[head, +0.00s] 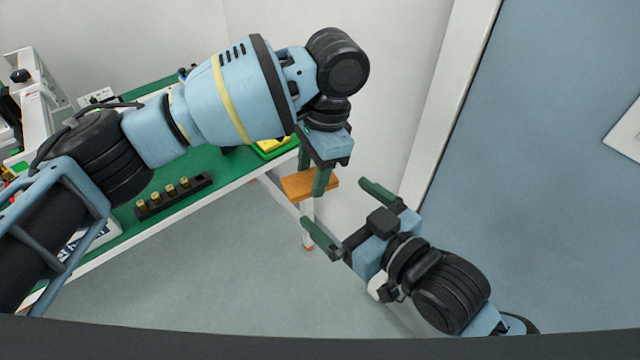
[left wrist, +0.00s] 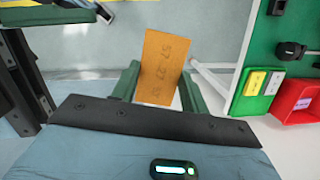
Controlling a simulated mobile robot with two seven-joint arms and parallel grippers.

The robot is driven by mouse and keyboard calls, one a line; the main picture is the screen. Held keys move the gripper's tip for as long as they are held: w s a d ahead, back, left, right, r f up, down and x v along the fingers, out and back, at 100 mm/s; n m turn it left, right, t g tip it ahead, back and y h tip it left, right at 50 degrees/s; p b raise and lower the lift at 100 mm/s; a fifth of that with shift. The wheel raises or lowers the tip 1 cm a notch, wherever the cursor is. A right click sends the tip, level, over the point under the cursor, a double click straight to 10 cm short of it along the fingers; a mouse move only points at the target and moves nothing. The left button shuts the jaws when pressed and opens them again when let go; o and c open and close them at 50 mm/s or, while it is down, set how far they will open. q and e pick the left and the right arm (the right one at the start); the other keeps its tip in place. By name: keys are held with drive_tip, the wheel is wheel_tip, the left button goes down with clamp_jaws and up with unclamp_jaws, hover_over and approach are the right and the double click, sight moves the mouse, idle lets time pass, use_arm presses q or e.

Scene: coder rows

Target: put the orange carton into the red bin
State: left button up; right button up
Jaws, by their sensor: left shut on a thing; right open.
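My left gripper (head: 312,174) is shut on the orange carton (head: 308,184), a flat orange block held in the air past the table's right end. In the left wrist view the carton (left wrist: 163,68) stands between the two green fingers, with dark printed marks on its face. The red bin (left wrist: 298,101) shows at the right edge of the left wrist view, partly cut off, beside the green table top. I cannot make out the bin in the head view. My right gripper (head: 340,217) is open and empty, below and to the right of the carton.
The green table (head: 222,162) bears a black rack with several yellow-topped pegs (head: 173,196) and a yellow item (head: 272,144). A yellow block (left wrist: 254,82) lies near the bin. A wall and a blue door (head: 550,170) stand at right. The floor in front is clear.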

sight(310, 179)
drive_tip(key=x, duration=0.9)
drive_tip(key=shift+a, duration=0.1)
drive_tip(key=c, duration=0.7)
use_arm(q)
drive_tip(key=o, duration=0.8)
